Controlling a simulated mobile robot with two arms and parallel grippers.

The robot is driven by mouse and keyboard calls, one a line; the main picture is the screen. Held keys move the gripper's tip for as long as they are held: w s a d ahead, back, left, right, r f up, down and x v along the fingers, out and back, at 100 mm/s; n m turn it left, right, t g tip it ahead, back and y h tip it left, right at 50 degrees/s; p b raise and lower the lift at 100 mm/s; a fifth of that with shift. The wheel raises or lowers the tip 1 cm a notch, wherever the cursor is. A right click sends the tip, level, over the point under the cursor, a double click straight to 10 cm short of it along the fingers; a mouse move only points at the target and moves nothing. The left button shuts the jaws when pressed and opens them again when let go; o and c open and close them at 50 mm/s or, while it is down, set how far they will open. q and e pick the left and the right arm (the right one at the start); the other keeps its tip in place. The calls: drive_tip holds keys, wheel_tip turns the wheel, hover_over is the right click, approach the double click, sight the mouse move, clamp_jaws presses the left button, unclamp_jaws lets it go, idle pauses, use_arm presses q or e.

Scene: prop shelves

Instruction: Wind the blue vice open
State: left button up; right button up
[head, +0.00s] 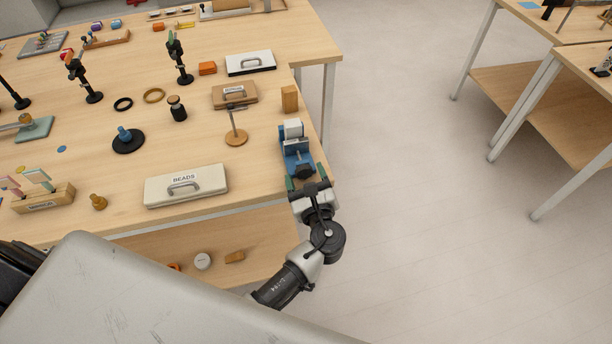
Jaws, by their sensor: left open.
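The blue vice (295,147) stands at the table's right front corner, with a white block (292,128) at its far end. I cannot tell whether its jaws touch the block. A dark knob (303,171) sits at the vice's near end. My left gripper (306,178) is at this near end, open, with its green-tipped fingers on either side of the knob. Whether a finger touches the knob is too small to tell. My right gripper is not in view.
A wooden block (289,98) stands just behind the vice. A small stand on a round wooden base (236,138) and a white BEADS box (186,186) are to the left. The floor (420,220) right of the table is clear.

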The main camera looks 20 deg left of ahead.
use_arm(q)
drive_tip(key=b+v, duration=0.2)
drive_tip(key=v, duration=0.8)
drive_tip(key=shift+s+d, duration=0.3)
